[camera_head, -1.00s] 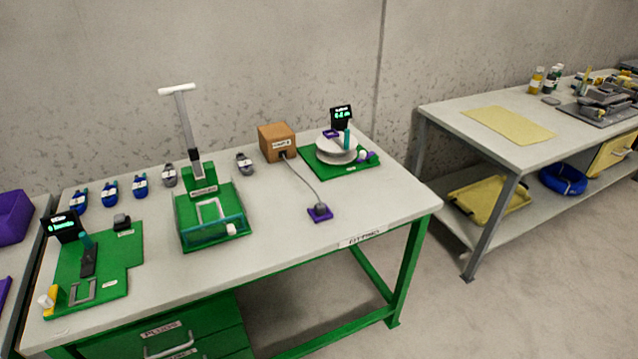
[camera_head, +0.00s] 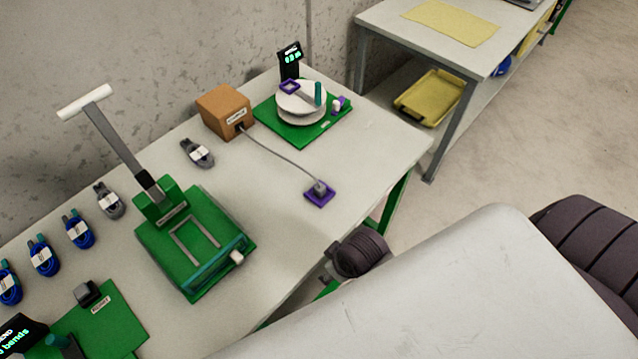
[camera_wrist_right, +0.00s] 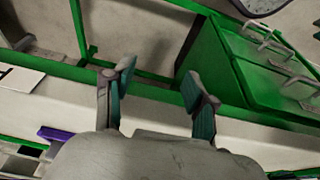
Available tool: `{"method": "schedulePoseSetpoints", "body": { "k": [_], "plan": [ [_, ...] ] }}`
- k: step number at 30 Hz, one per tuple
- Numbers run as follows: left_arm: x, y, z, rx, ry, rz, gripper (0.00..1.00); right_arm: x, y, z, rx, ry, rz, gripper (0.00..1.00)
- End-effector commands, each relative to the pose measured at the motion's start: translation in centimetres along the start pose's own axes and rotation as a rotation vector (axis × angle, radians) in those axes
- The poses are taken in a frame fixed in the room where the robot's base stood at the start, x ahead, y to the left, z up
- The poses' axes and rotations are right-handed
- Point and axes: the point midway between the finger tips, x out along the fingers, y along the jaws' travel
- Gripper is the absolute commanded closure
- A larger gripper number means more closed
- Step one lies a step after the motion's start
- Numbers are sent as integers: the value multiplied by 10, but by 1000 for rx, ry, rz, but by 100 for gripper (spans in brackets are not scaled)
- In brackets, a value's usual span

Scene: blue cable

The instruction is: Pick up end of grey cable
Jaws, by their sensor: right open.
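The grey cable (camera_head: 275,153) runs from a brown box (camera_head: 224,110) across the table. Its end has a grey plug (camera_head: 320,187) that sits on a small purple pad (camera_head: 319,197) near the table's right edge. My right gripper (camera_wrist_right: 158,95) is open and empty in the right wrist view, its two teal-lined fingers apart over the table's edge. In the head view my right arm comes in at the lower right, in front of the table edge, and its fingers cannot be made out. The cable end is not clearly visible in the right wrist view. My left gripper is in no view.
A green fixture with a tall lever (camera_head: 195,245) stands left of the pad. A green board (camera_head: 300,125) with a white turntable is behind it. Coiled cables (camera_head: 80,230) lie along the back left. Tabletop around the pad is clear. A second table (camera_head: 440,40) stands at upper right.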

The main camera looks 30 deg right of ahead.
Motion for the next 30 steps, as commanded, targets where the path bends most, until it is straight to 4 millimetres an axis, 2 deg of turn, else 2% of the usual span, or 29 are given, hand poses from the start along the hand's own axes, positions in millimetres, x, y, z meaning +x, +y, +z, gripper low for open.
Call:
{"method": "schedulePoseSetpoints", "body": {
  "k": [1,7,10,16,23,26,29,30],
  "plan": [
    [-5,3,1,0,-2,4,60,-18,-1,-7,-11,11,-2,44],
    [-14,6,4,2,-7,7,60,-76,-9,-31,-84,43,-23,44],
    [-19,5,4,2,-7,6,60,-108,-18,-53,-209,72,-53,44],
    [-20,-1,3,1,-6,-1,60,-117,-32,-85,-475,87,-111,44],
    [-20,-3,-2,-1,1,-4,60,-114,-32,-120,-796,71,-150,44],
    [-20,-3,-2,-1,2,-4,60,-113,-23,-137,-965,43,-160,44],
    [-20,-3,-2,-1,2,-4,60,-116,-1,-157,-1157,-12,-167,44],
    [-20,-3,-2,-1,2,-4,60,-118,11,-165,-1234,-41,-170,44]
  ]
}}
